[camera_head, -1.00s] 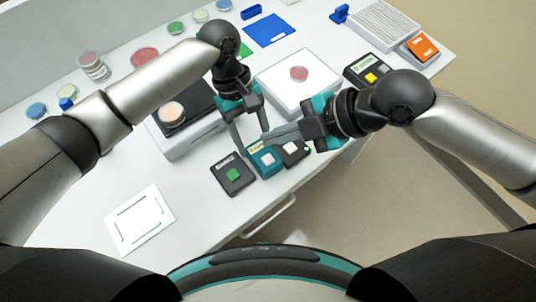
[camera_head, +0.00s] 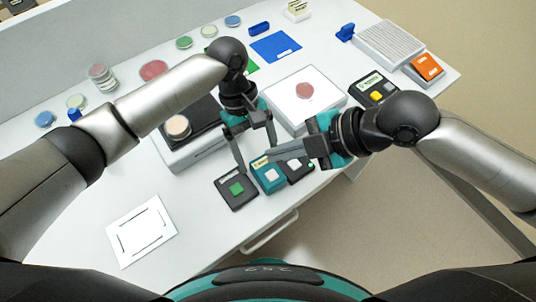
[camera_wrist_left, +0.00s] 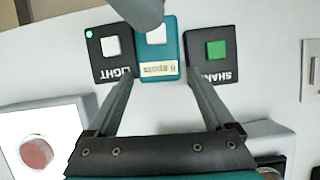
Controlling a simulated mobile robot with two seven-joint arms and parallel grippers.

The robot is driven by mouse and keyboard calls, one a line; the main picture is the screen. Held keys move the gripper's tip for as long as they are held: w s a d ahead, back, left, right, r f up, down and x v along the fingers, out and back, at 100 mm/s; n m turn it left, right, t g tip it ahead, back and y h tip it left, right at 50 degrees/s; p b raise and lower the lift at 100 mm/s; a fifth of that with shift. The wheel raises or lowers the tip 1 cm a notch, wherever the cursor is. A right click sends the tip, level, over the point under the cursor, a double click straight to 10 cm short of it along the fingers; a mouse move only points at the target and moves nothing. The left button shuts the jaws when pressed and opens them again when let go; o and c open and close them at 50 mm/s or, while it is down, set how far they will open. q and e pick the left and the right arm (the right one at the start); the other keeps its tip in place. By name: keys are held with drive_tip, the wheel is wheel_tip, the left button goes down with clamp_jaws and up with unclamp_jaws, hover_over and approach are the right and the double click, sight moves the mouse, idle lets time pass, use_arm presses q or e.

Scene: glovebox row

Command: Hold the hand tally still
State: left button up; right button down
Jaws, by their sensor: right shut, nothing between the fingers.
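The hand tally appears to be the teal box (camera_head: 265,183) with a white button and a pale label, lying on the bench between two dark boxes. It also shows in the left wrist view (camera_wrist_left: 157,50). My left gripper (camera_head: 257,154) is open, its fingers reaching down on either side of the teal box. In the left wrist view, the fingers (camera_wrist_left: 160,72) stand apart with a gap to the box. My right gripper (camera_head: 270,156) is shut and empty. Its tips are over the teal box near the white button and hide part of its end; contact cannot be told.
A dark box with a green button (camera_head: 237,189) lies to the left, and a dark box with a white button (camera_wrist_left: 110,45) lies on the other side. A scale (camera_head: 185,150) and a white platform (camera_head: 290,90) stand behind. A white framed card (camera_head: 140,230) lies at front left.

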use_arm(q)
drive_tip(key=shift+o, duration=0.7)
drive_tip(key=v, duration=1.2)
drive_tip(key=shift+s+d, duration=0.1)
drive_tip(key=shift+d, duration=0.05)
